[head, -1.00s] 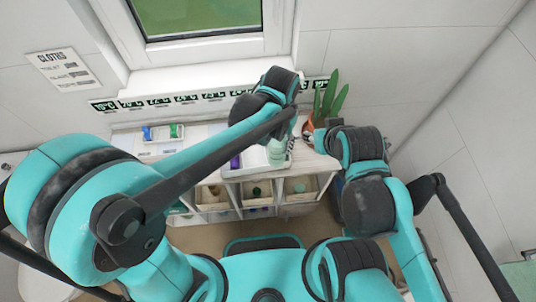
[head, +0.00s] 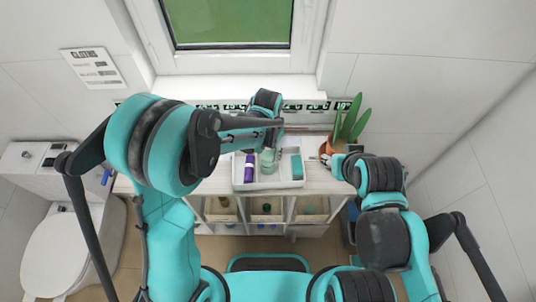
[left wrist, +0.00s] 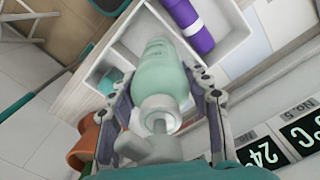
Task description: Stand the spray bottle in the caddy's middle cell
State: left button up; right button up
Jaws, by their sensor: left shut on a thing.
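The spray bottle (head: 268,161) is pale green. It also shows in the left wrist view (left wrist: 160,62), with its base away from the camera and its collar between the fingers. My left gripper (head: 267,138) is shut on it from above. The white caddy (head: 268,186) sits on the shelf top. The bottle appears in or over its middle cell, between a purple bottle (head: 249,168) on the left and a teal item (head: 297,167) on the right. I cannot tell whether its base touches the cell floor.
A potted plant (head: 351,122) stands right of the caddy, near my right arm. Open cubbies (head: 266,208) lie below the shelf top. A labelled strip (head: 305,105) and a window (head: 232,20) are behind. A toilet (head: 66,240) stands at the far left.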

pick_arm(q)
jog(key=shift+w+f, duration=0.1)
jog(key=shift+f, duration=0.75)
jog(key=o, duration=1.6)
jog(key=shift+c, duration=0.2)
jog(key=shift+r, duration=0.45)
notch_tip(320, 180, up, 12)
jog(key=shift+f+p, duration=0.25)
jog(key=shift+p, duration=0.65)
